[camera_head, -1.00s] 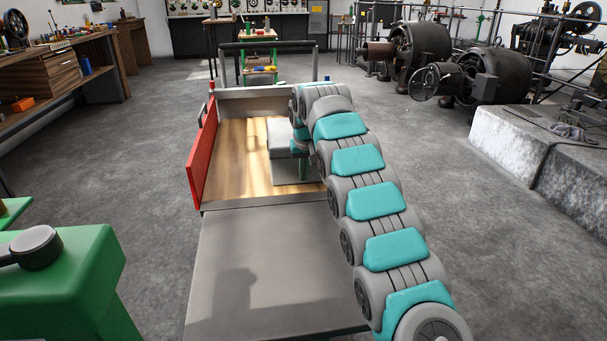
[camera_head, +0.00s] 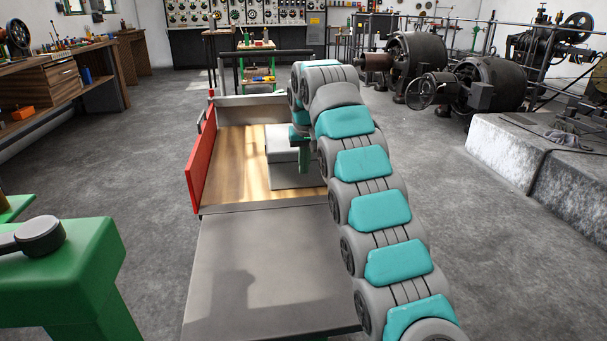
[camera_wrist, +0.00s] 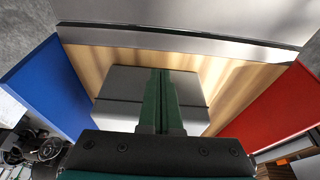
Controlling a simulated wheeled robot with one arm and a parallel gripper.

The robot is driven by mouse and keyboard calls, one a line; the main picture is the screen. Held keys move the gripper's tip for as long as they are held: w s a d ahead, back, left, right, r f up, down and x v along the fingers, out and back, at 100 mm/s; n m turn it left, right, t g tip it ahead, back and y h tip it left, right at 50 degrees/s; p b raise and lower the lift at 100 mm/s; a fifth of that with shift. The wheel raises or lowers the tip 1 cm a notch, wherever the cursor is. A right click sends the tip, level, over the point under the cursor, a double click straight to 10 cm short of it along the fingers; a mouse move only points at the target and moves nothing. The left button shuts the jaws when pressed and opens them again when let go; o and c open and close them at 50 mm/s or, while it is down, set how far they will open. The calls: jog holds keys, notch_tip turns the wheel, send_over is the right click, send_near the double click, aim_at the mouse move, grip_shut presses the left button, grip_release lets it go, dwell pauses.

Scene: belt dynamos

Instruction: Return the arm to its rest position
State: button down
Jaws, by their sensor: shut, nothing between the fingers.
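My arm, in teal and grey segments, rises from the lower right of the head view and bends over at its top. My gripper (camera_head: 304,168) hangs from its end with green fingers pointing down, in front of a grey box (camera_head: 282,150). In the wrist view the green fingers (camera_wrist: 160,73) lie together, shut, with nothing between them. The grey box (camera_wrist: 119,84) shows behind them. I cannot tell whether the fingertips touch it.
The box stands on a wooden floor (camera_head: 236,158) between a red side panel (camera_head: 202,160) and a blue panel (camera_wrist: 45,84). A green block (camera_head: 85,265) is at lower left. A workbench (camera_head: 60,85) and dark machines (camera_head: 415,55) stand beyond.

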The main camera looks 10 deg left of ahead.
jog(key=s+d+r+m+g+h, duration=0.1)
jog(key=s+d+r, duration=0.4)
jog(key=s+d, duration=0.3)
jog(key=s+d+f+m+g, duration=0.1)
jog(key=s+d+f, duration=0.1)
jog(key=s+d, duration=0.95)
jog(key=s+d+f+g, duration=0.1)
jog(key=s+f, duration=0.3)
jog(key=s, duration=0.7)
jog(key=s+d+f+g, duration=0.1)
jog(key=s+f, duration=0.4)
jog(key=s, duration=0.7)
jog(key=s+d+f+m+g, duration=0.1)
jog(key=s+f, duration=0.3)
jog(key=s, duration=0.8)
jog(key=shift+s+d+f+p, duration=0.15)
jog(key=shift+d+f+p, duration=0.15)
jog(key=shift+d, duration=0.45)
